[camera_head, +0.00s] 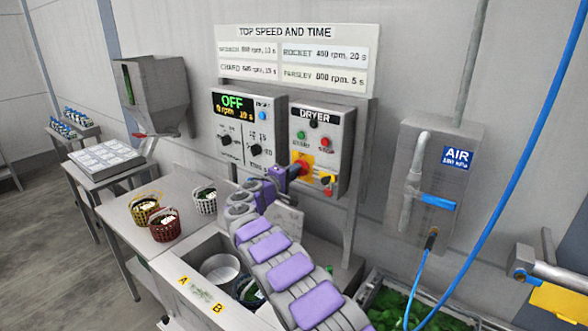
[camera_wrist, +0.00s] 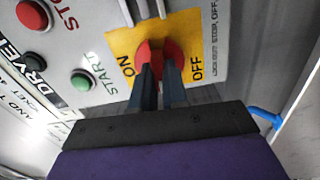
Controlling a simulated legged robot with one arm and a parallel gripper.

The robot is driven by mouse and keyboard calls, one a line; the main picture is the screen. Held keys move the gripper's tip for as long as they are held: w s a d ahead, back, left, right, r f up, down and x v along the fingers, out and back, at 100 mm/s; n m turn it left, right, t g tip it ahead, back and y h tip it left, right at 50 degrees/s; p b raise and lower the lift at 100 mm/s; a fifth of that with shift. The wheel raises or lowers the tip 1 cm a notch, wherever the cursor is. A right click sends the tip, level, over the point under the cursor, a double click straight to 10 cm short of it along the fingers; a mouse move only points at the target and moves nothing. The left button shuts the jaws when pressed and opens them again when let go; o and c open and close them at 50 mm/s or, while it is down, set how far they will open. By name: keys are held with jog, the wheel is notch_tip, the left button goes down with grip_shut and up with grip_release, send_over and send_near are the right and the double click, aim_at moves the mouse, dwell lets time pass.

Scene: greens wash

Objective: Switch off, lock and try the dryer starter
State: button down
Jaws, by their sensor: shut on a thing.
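The dryer starter (camera_head: 336,142) is a grey wall box with a DRYER label, a green START button (camera_wrist: 82,81) and a red STOP button (camera_wrist: 33,14). Its red rotary handle (camera_wrist: 172,48) sits on a yellow plate (camera_wrist: 122,42) marked ON and OFF. My gripper (camera_wrist: 160,78) is shut on the red handle, one dark finger on each side. The fingers hide part of the handle, so I cannot tell its exact setting. In the head view my gripper (camera_head: 287,172) reaches the box's lower left. A small red and yellow item (camera_head: 327,183) hangs at its lower right.
Left of the starter is a control box (camera_head: 247,132) whose display reads OFF. An air panel (camera_head: 430,185) with a blue lever and blue hose is at right. Baskets (camera_head: 165,226) stand on the steel table below. Green leaves fill a crate (camera_head: 395,305).

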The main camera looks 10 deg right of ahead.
jog(key=shift+a+f+n, duration=0.1)
jog(key=shift+a+n, duration=0.1)
jog(key=shift+n, duration=0.3)
jog(key=c, duration=1.6)
grip_release()
jog(key=o, duration=0.3)
jog(key=shift+w+f, duration=0.15)
jog(key=shift+w, duration=0.1)
jog(key=shift+o, duration=0.8)
jog(key=shift+a, duration=0.1)
jog(key=shift+s, duration=0.15)
jog(key=p+v, duration=0.1)
jog(key=v, duration=1.6)
jog(key=shift+a, duration=0.2)
